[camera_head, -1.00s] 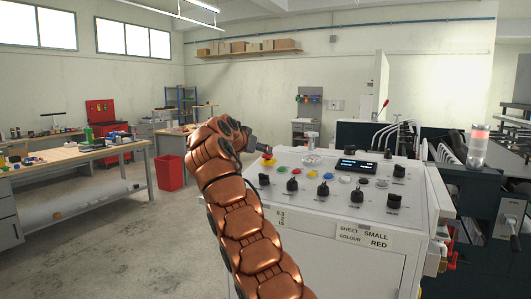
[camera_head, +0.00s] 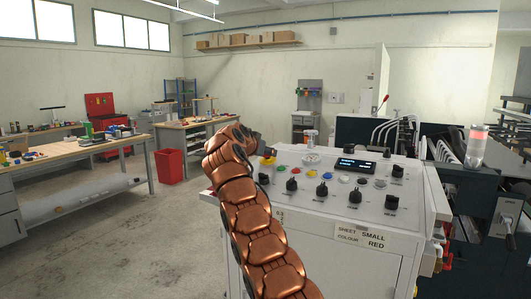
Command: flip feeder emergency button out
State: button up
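The white control console (camera_head: 305,222) stands ahead of me, with a sloped top of knobs and coloured buttons. At its far left corner is a small yellow-based control (camera_head: 268,160), which looks like the emergency button. It is partly hidden by my arm, so I cannot tell whether it is in or out. My copper-coloured arm rises in front of the console's left side. My gripper (camera_head: 260,147) is a small dark shape just above and behind the yellow base. I cannot tell whether it touches the button or whether its fingers are open.
A dark display (camera_head: 356,165) and several black knobs sit on the console top. A signal lamp (camera_head: 477,148) and machinery stand at right. A workbench (camera_head: 75,155) and a red bin (camera_head: 170,166) are at left, with open floor between them and the console.

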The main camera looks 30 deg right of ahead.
grip_shut()
jog(key=shift+a+r, duration=0.1)
jog(key=shift+r, duration=0.5)
jog(key=o, duration=0.5)
grip_release()
jog(key=shift+s+a+r, duration=0.1)
jog(key=shift+s, duration=0.05)
